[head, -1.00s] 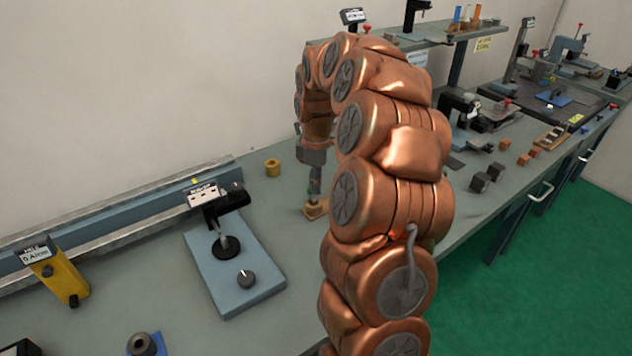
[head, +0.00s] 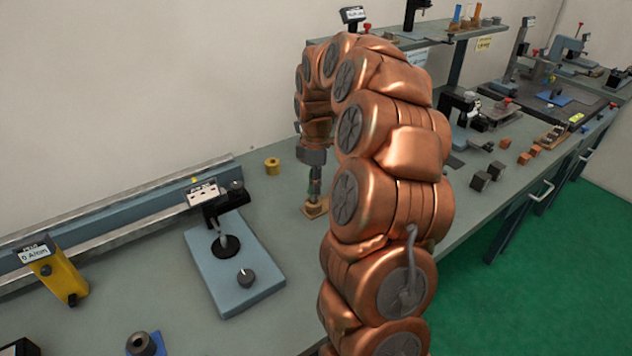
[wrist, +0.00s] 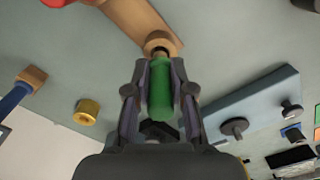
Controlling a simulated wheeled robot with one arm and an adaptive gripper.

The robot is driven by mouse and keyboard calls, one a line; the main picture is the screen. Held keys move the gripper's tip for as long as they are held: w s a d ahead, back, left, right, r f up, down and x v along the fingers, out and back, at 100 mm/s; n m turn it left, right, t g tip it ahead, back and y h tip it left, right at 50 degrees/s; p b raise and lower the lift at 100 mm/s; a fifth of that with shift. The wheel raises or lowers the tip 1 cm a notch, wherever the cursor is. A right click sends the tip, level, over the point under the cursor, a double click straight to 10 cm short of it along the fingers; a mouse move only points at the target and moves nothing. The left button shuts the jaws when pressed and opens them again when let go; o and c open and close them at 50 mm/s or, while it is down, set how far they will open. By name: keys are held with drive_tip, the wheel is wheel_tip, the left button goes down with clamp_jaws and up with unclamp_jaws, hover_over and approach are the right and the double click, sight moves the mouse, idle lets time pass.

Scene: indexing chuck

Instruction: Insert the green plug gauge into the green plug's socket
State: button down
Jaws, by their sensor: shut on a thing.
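My gripper (wrist: 160,92) is shut on the green plug gauge (wrist: 160,95) in the wrist view, one finger on each side of its green handle. I cannot tell whether the tip is inside a hole there. In the head view my gripper (head: 315,186) points down over the small tan block (head: 314,209) on the bench.
A brass-coloured ring (head: 272,166) stands left of and behind the gripper. A blue-grey plate fixture (head: 222,270) with a black post and knob lies nearer on the left. A long rail (head: 120,215) runs along the wall. Dark and orange cubes sit right of my arm.

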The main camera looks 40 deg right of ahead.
drive_tip(key=shift+f+b, duration=0.8)
drive_tip(key=shift+f, duration=0.9)
idle(2.7)
drive_tip(key=c, duration=0.9)
unclamp_jaws()
